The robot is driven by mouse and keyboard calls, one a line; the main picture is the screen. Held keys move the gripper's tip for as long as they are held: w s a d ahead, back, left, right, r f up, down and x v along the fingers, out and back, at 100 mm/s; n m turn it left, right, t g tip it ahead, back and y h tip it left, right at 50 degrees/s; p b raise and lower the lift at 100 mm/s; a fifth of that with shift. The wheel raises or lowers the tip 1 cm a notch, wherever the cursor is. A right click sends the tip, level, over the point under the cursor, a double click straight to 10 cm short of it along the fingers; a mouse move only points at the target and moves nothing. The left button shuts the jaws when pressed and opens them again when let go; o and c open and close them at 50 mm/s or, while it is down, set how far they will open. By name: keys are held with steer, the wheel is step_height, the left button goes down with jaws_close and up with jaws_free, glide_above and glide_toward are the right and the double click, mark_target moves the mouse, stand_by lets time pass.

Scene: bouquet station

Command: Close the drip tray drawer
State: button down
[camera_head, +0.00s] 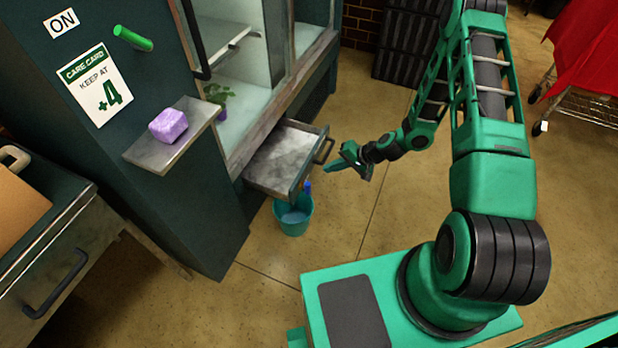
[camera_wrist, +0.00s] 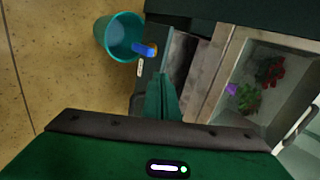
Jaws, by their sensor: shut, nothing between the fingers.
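The drip tray drawer (camera_head: 268,163) is pulled out of the base of the dark green cabinet. Its grey tray floor is bare, and a dark handle (camera_head: 324,151) sits on its front. The drawer also shows in the wrist view (camera_wrist: 180,58), partly hidden behind my fingers. My gripper (camera_head: 331,167) is shut and empty, just outside the drawer front near the handle. In the wrist view its green fingers (camera_wrist: 163,80) point at the drawer. I cannot tell whether they touch it.
A teal bucket (camera_head: 294,217) stands on the floor below the drawer, with a blue item (camera_head: 307,187) above its rim. A plant (camera_head: 219,93) shows inside the cabinet. A purple block (camera_head: 168,125) sits on a side shelf. The floor right of the drawer is clear.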

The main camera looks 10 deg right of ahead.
step_height(320, 180, down, 3)
steer(key=a+m, duration=0.1)
steer(key=a, duration=0.1)
glide_toward(301, 179)
steer(key=shift+t, duration=0.3)
steer(key=x, duration=0.5)
steer(key=shift+s+a, duration=0.15)
steer(key=shift+s, duration=0.05)
